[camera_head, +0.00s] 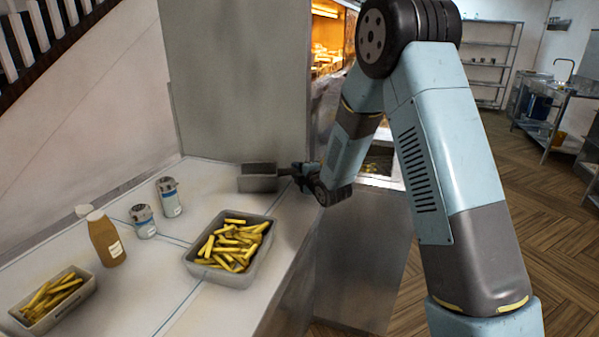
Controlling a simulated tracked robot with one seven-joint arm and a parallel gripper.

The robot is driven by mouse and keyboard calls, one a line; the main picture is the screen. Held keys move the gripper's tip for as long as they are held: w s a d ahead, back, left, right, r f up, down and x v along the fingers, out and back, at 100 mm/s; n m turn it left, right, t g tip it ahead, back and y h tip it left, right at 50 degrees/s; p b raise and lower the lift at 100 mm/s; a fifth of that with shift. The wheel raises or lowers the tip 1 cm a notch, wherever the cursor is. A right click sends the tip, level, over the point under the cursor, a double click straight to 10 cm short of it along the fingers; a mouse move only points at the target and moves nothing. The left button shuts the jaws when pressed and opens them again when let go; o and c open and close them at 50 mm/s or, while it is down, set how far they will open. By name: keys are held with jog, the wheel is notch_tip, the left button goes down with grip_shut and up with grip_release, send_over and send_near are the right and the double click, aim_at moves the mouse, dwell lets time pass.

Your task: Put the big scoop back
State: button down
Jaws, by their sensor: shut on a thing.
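The big scoop (258,178) is a grey, box-shaped scoop near the far right end of the white counter, close to the tall grey panel. My gripper (296,172) is at its right side and shut on the scoop's handle, which is mostly hidden by the fingers. The scoop looks roughly level. I cannot tell whether it touches the counter or is just above it.
A grey tub of fries (190,262) stands on the counter (150,300), with a smaller tub of fries (85,292) at front left. Two tins (143,221) (169,197) and a brown bottle (106,238) stand behind. The lit fryer cabinet (328,40) is beyond the panel (235,80).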

jog(key=shift+f, duration=0.35)
dwell(0.5)
jog(key=c, duration=0.8)
grip_release()
jog(key=shift+o, duration=0.2)
jog(key=shift+s+d, duration=0.1)
jog(key=shift+s, duration=0.05)
jog(key=v, duration=1.3)
jog(key=shift+d, duration=0.1)
jog(key=s+d+r+m+g+h, duration=0.3)
jog(key=s+d+r+m+h, duration=0.3)
jog(key=s+d+r+m, duration=0.5)
jog(key=s+d+r+m+g, duration=0.2)
jog(key=s+m, duration=0.4)
jog(key=s, duration=0.5)
jog(key=s+d+r+m+g+h, duration=0.1)
jog(key=s+d+r+m+g, duration=0.2)
jog(key=s, duration=0.8)
notch_tip(320, 180, up, 2)
jog(key=d+m, duration=0.2)
jog(key=m, duration=0.1)
jog(key=shift+s, duration=0.4)
